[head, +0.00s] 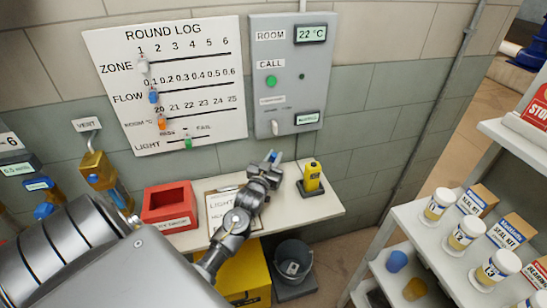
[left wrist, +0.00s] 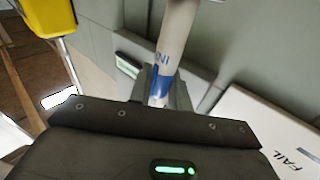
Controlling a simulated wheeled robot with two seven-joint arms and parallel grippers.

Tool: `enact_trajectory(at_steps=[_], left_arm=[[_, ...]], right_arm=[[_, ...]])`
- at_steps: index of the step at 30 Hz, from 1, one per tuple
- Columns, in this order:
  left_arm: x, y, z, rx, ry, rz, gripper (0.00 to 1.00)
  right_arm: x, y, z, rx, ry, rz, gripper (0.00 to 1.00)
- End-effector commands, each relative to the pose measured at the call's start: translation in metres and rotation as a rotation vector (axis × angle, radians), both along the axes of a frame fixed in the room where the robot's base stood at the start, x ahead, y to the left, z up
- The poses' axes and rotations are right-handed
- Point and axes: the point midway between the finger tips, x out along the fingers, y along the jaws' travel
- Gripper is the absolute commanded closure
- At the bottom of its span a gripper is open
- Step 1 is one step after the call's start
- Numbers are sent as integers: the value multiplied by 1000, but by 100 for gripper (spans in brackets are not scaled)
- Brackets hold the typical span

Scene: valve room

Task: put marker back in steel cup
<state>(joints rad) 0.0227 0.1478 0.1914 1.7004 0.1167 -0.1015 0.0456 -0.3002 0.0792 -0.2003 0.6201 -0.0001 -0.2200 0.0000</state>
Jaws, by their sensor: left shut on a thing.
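My left gripper (head: 270,163) is above the wall shelf, near its back edge and left of a yellow device. It is shut on the marker (head: 276,157), of which only a small blue-and-pale bit shows in the head view. In the left wrist view the marker (left wrist: 177,42) is a pale cylinder with a blue band and lettering, standing out from between the jaws (left wrist: 160,92). I cannot make out a steel cup in either view; my arm covers part of the shelf. My right gripper is not in view.
The shelf (head: 325,205) bears a red bin (head: 170,205), a clipboard (head: 218,205) and the yellow device (head: 312,178) on a dark base. A round log board (head: 165,80) and a grey panel (head: 292,75) are on the wall behind. A bucket (head: 293,258) stands below.

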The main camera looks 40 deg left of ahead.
Motion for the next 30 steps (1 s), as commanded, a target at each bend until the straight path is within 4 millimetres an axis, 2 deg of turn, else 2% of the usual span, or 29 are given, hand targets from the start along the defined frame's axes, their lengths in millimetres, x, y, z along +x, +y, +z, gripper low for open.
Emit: enact_trajectory(at_steps=[11, 12, 17, 26, 30], left_arm=[[0, 0, 0, 0, 0, 0, 100], [0, 0, 0, 0, 0, 0, 75], [0, 0, 0, 0, 0, 0, 55], [-2, -1, 0, 0, 0, 0, 55], [-16, -5, -4, 0, 0, -1, 55]], right_arm=[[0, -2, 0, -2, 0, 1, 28], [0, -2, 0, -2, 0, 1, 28], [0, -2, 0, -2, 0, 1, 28], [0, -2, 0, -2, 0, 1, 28], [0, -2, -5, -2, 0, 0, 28]])
